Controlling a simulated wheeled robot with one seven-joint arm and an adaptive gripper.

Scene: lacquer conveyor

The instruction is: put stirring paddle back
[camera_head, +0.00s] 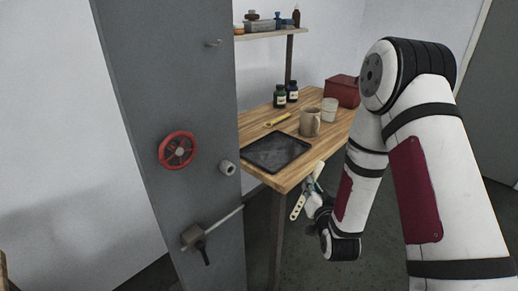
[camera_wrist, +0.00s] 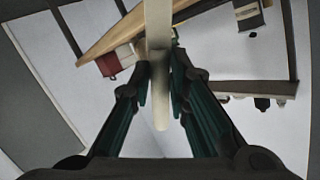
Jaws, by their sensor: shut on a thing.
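The stirring paddle (camera_head: 298,206) is a pale, cream-coloured flat strip with holes at its lower end. My gripper (camera_head: 313,187) is shut on it, just off the front right corner of the table and a little below the tabletop. In the head view the paddle hangs tilted, its holed end pointing down and left. In the wrist view the pale paddle (camera_wrist: 158,28) runs between the dark green fingers of my gripper (camera_wrist: 158,75).
A grey panel (camera_head: 150,90) stands left, with a peg (camera_head: 212,43), red wheel (camera_head: 178,150), grey knob (camera_head: 227,167) and lever (camera_head: 193,236). The wooden table (camera_head: 299,168) holds a black tray (camera_head: 277,151), mug (camera_head: 310,122), white cup (camera_head: 329,109), bottles (camera_head: 280,97) and red box (camera_head: 341,90).

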